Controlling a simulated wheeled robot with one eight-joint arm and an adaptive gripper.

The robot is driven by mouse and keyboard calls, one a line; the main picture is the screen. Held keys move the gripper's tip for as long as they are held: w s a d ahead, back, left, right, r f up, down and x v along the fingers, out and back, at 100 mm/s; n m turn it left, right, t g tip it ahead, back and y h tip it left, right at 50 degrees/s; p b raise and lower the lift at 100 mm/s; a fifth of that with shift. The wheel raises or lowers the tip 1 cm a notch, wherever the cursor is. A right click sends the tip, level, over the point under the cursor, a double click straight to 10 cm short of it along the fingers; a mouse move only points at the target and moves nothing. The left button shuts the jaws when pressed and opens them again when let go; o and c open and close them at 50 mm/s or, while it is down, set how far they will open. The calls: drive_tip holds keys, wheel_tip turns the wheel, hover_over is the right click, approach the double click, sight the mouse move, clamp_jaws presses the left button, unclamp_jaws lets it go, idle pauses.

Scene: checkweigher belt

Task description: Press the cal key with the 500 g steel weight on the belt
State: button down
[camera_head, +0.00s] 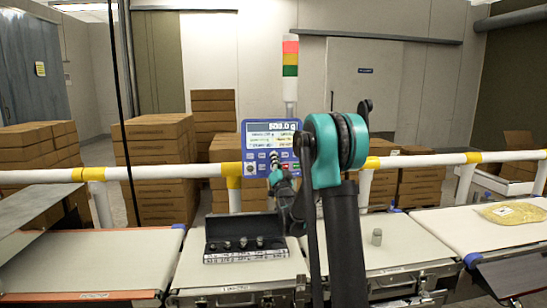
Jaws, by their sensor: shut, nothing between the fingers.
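A small grey steel weight (376,237) stands upright on the pale belt (400,250), right of my arm and apart from my gripper.
An open dark case (245,256) with several small weights sits left of my arm. A white and yellow rail (140,172) crosses behind the belts. A bag of yellow goods (513,213) lies on the right belt. Cartons (155,150) stand behind. The left belt (90,265) is clear.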

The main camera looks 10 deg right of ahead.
drive_tip(key=shift+s+r, duration=0.1)
drive_tip(key=shift+s, duration=0.35)
drive_tip(key=shift+s+r, duration=0.25)
drive_tip(key=shift+s, duration=0.55)
drive_tip(key=shift+s+r, duration=0.2)
drive_tip(key=shift+s, duration=0.65)
drive_tip(key=shift+s+r, duration=0.25)
drive_tip(key=shift+s, duration=0.55)
